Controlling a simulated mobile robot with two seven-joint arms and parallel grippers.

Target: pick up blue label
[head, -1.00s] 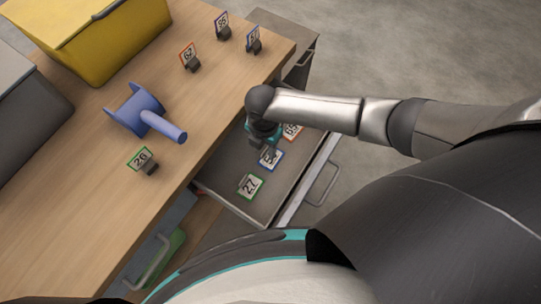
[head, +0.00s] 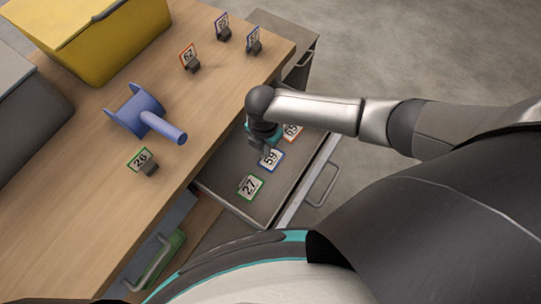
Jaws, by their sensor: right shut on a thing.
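The blue-bordered label 59 (head: 271,158) is in the open drawer, between a green-bordered label 27 (head: 250,187) and a red-bordered label 65 (head: 292,131). My right gripper (head: 261,146) reaches down into the drawer at the upper left edge of the blue label and is shut on it. The fingertips are small and partly hidden by the wrist, so the exact grip is hard to see. I cannot tell whether the label is clear of the drawer floor. My left gripper is not in view.
The open drawer (head: 222,186) sticks out from the wooden table (head: 75,190). On the table are a blue scoop (head: 147,115), a yellow bin (head: 110,45), a grey bin (head: 25,110) and several labels in dark holders, including green 26 (head: 141,160) and orange 62 (head: 188,56).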

